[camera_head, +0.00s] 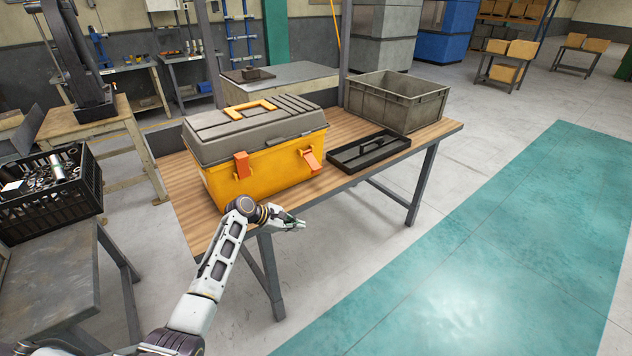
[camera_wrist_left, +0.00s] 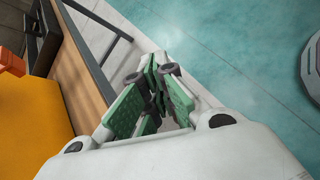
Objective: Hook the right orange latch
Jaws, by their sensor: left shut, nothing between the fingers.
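The yellow toolbox (camera_head: 262,170) with a grey lid (camera_head: 250,128) stands on the wooden table, lid down. Its right orange latch (camera_head: 311,160) is tilted, its lower end standing out from the front face. The left orange latch (camera_head: 241,165) lies upright against the front. My left gripper (camera_head: 298,225) is shut and empty, in front of the table edge, below and apart from the right latch. In the left wrist view its green fingers (camera_wrist_left: 153,95) are together, with the yellow box side (camera_wrist_left: 30,120) and part of an orange latch (camera_wrist_left: 10,62) at the left. My right gripper is not in view.
A black tray (camera_head: 345,159) lies on the table right of the toolbox, and a grey crate (camera_head: 433,108) stands behind it. A black crate of parts (camera_head: 90,194) is at the left. The floor in front of the table is clear.

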